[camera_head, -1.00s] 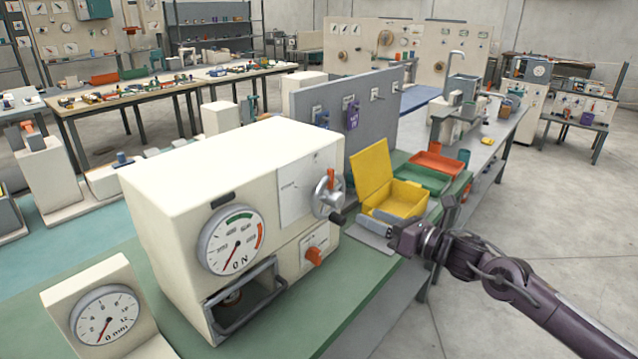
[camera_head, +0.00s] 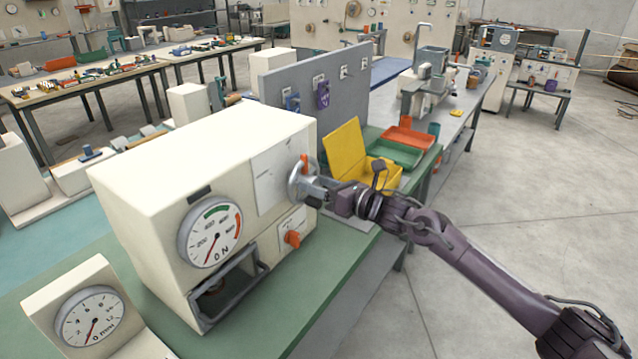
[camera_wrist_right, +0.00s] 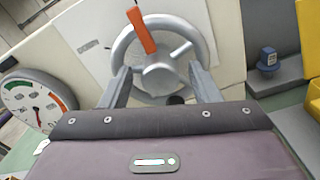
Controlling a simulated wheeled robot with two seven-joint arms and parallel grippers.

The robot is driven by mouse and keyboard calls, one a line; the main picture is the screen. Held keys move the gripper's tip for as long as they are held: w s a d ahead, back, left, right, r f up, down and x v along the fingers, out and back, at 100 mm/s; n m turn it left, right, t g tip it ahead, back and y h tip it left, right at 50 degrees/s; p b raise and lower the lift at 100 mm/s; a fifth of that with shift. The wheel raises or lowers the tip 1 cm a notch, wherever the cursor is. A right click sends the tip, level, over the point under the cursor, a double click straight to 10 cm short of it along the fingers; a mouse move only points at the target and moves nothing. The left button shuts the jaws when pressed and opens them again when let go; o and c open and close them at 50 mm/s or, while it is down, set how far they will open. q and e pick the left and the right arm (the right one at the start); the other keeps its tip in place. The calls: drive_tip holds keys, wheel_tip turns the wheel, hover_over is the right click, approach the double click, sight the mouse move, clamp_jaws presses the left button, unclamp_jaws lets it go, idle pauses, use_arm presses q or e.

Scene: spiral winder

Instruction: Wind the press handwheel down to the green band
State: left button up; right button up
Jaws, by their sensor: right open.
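The press (camera_head: 200,180) is a cream box on the green bench. Its grey handwheel (camera_head: 297,180) with an orange-red lever sits on the right-hand face; the wheel (camera_wrist_right: 185,28) fills the upper middle of the right wrist view. My right gripper (camera_head: 318,188) is at the wheel, fingers open, one on each side of the hub in the wrist view (camera_wrist_right: 160,85). I cannot tell whether they touch the wheel. The round force dial (camera_head: 210,232) has a green band at its top and a red one at right; its red needle points low, near 0 N. My left gripper is not in view.
A smaller dial marked mm (camera_head: 90,318) stands front left of the press. A yellow open box (camera_head: 372,172) and a grey upright panel (camera_head: 330,85) stand behind the right arm.

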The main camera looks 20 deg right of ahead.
drive_tip(key=c, duration=1)
